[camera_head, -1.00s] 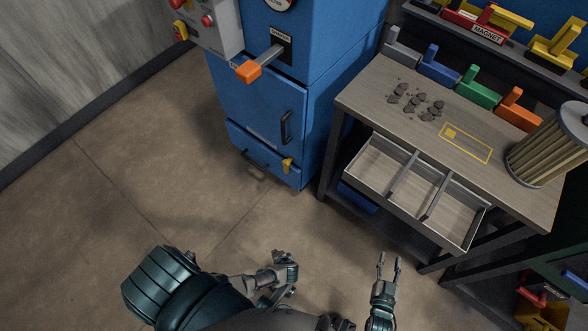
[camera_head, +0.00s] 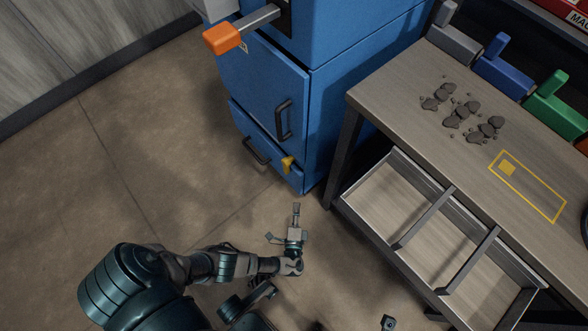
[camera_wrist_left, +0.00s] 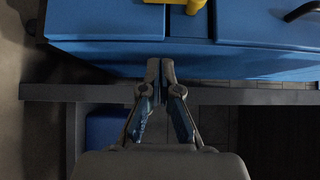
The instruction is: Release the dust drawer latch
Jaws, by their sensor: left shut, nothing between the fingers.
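The yellow latch (camera_head: 288,163) sits at the right end of the blue dust drawer (camera_head: 264,146) at the foot of the blue cabinet. My right gripper's fingers are not in view.
The cabinet door has a black handle (camera_head: 284,119), and the drawer has another (camera_head: 256,151). An orange-tipped lever (camera_head: 222,38) juts out above. A workbench (camera_head: 400,85) with an open divided tray (camera_head: 377,197) stands close on the right. Floor on the left is clear.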

